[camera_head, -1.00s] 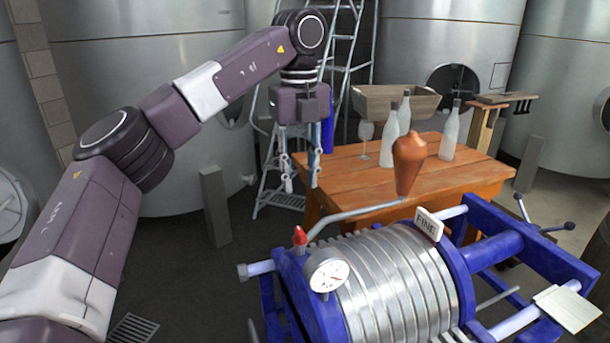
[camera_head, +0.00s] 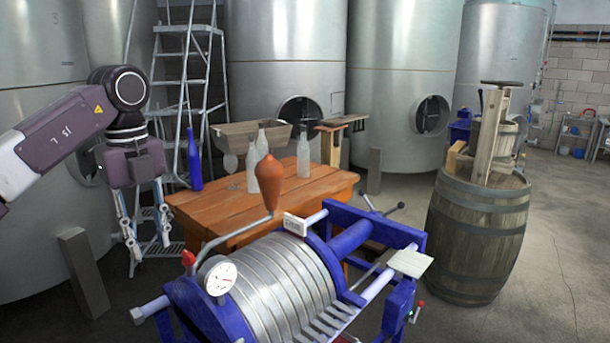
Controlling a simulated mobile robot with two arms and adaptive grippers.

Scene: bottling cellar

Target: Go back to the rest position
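My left gripper (camera_head: 146,232) hangs pointing down at the left of the head view, left of the wooden table. Its two fingers are spread apart with nothing between them. My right gripper is outside the view. The blue and steel filter press (camera_head: 270,278), with a round gauge (camera_head: 220,278) and a small white "FINE" sign (camera_head: 296,224), stands in front of the table.
The wooden table (camera_head: 225,205) carries clear bottles (camera_head: 303,154), a blue bottle (camera_head: 195,160) and a glass. A barrel (camera_head: 476,236) stands at the right. A ladder (camera_head: 187,80) and steel tanks (camera_head: 290,55) stand behind. Floor at far right is clear.

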